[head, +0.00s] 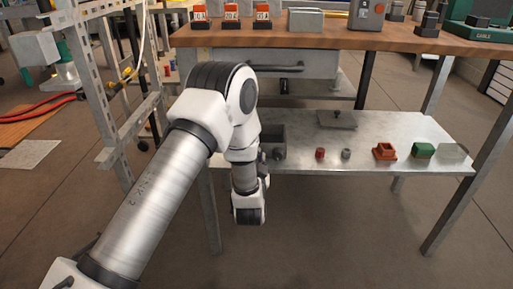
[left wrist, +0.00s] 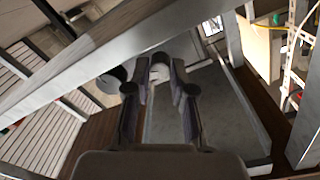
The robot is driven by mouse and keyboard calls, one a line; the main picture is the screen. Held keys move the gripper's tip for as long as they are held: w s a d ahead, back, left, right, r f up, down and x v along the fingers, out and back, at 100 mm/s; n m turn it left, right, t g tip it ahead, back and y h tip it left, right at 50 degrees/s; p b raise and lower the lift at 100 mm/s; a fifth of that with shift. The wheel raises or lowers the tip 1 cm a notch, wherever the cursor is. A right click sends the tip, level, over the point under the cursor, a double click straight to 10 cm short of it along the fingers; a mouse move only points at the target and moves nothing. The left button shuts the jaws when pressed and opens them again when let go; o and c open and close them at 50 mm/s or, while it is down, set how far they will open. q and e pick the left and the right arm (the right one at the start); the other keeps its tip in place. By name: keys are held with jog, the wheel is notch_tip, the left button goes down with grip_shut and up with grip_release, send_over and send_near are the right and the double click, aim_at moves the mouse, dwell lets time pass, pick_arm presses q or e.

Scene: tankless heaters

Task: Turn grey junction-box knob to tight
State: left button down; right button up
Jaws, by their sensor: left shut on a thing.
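The grey junction box (head: 276,137) stands on the left end of the lower metal shelf in the head view, partly hidden behind my left arm. My left gripper (left wrist: 160,79) is at the box's near side; its fingers are mostly hidden by my wrist in the head view. In the left wrist view its two fingers are closed on either side of a small pale grey round knob (left wrist: 160,64), gripping it. The knob's markings and its turn position cannot be read. My right gripper is in neither view.
The lower metal shelf (head: 400,150) also holds a red knob (head: 320,153), a small grey piece (head: 346,153), an orange box (head: 385,151) and a green box (head: 423,150). The wooden bench top (head: 330,38) overhangs it. A metal rack (head: 115,90) stands close at left.

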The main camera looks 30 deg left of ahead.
pick_arm(q)
jog(key=m+p, duration=0.2)
jog(key=p, duration=0.1)
jog(key=m+p, duration=0.6)
jog(key=shift+r+p, duration=0.3)
jog(key=shift+p, duration=0.05)
jog(key=shift+f+m+p, duration=0.2)
jog(key=shift+m+p, duration=1.2)
jog(key=shift+m, duration=0.5)
jog(key=c, duration=1)
grip_release()
jog(key=shift+f, duration=0.1)
